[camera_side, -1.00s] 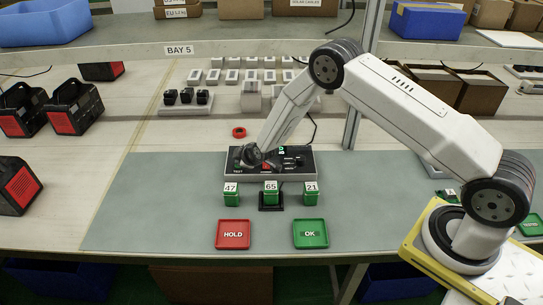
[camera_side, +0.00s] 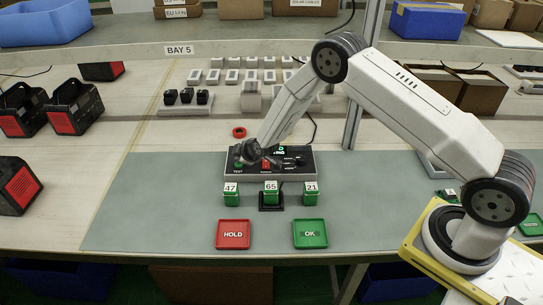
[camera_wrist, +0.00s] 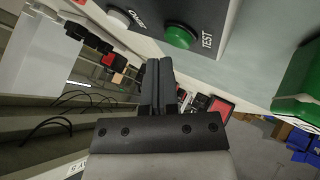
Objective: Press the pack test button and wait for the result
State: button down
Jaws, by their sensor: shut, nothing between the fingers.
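The dark test panel (camera_side: 300,176) stands on the grey mat. Its green TEST button (camera_side: 238,164) is at the left end and shows large in the wrist view (camera_wrist: 181,37). My gripper (camera_side: 250,156) is shut and empty above the panel's left part. In the wrist view its fingertips (camera_wrist: 158,64) lie below and left of the button, with a visible gap in the picture. A small display (camera_side: 281,149) glows green, its text too small to read. Green pack 65 (camera_side: 271,196) stands in a black holder, between pack 47 (camera_side: 231,197) and pack 21 (camera_side: 311,197).
A red HOLD tray (camera_side: 233,234) and a green OK tray (camera_side: 310,234) lie at the front of the mat. A red ring (camera_side: 239,132) lies behind the panel. A metal post (camera_side: 353,125) rises behind my arm. The mat's left part is clear.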

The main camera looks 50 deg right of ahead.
jog(key=shift+r, duration=0.1)
dwell(0.3)
jog(key=shift+r, duration=2.45)
jog(key=s+r+m+g, duration=0.2)
jog(key=s+r, duration=0.2)
jog(key=s, duration=0.6)
jog(key=s+r+m+g, duration=0.2)
jog(key=s+r, duration=0.3)
jog(key=s, duration=0.6)
jog(key=s+r+m+g, duration=0.2)
jog(key=s+r+m, duration=0.2)
jog(key=s, duration=0.7)
jog(key=shift+s+r+g, duration=0.25)
jog(key=shift+g, duration=0.05)
